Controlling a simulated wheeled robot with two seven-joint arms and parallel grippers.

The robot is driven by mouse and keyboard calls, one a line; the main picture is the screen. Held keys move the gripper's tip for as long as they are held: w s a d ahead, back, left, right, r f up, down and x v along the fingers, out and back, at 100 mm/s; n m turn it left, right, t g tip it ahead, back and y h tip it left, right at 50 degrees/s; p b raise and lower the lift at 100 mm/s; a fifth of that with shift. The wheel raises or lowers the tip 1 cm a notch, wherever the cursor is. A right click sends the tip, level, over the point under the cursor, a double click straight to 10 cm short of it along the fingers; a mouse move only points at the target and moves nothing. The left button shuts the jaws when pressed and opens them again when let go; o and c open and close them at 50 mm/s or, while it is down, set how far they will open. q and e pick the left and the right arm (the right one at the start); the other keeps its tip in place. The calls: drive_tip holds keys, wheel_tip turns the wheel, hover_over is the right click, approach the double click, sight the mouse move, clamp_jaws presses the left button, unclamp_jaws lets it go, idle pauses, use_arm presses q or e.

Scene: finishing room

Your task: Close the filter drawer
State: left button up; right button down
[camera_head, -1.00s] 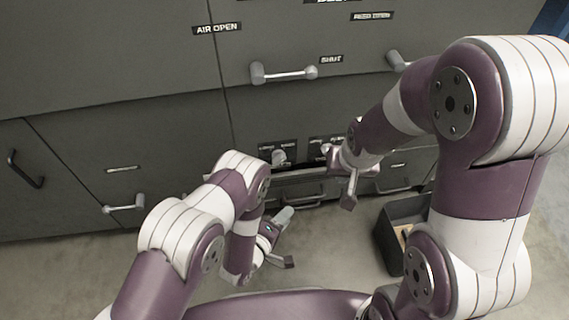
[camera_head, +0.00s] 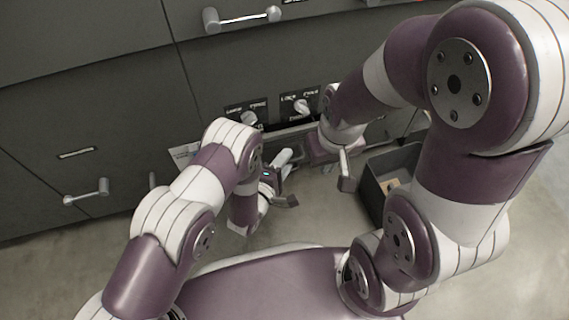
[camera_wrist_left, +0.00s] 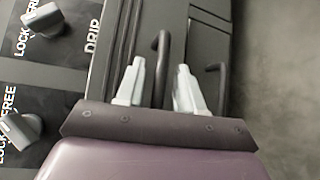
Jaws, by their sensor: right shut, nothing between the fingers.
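A grey drawer front with a light top edge (camera_head: 290,136) sits low in the cabinet, below two lock knobs. My arms partly hide it, and I cannot read a filter label. In the left wrist view a dark bar handle (camera_wrist_left: 164,48) stands on a grey front (camera_wrist_left: 118,58). My left gripper (camera_head: 289,178) is low in front of the cabinet; in its wrist view its two pale fingers (camera_wrist_left: 160,82) are apart, with the handle between them. My right gripper (camera_head: 345,172) is shut and empty, pointing down in front of the drawer's right part.
Two knobs (camera_head: 250,118) (camera_head: 301,107) with lock and free markings sit above. A dark open bin (camera_head: 372,190) stands on the floor at the right, close to my right gripper. Bar handles (camera_head: 240,19) (camera_head: 86,193) project from other panels. Floor at lower left is clear.

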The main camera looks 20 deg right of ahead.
sight(281, 150)
use_arm(q)
clamp_jaws()
drive_tip(key=w, duration=0.4)
drive_tip(key=shift+r, duration=0.1)
unclamp_jaws()
drive_tip(key=shift+w, duration=0.1)
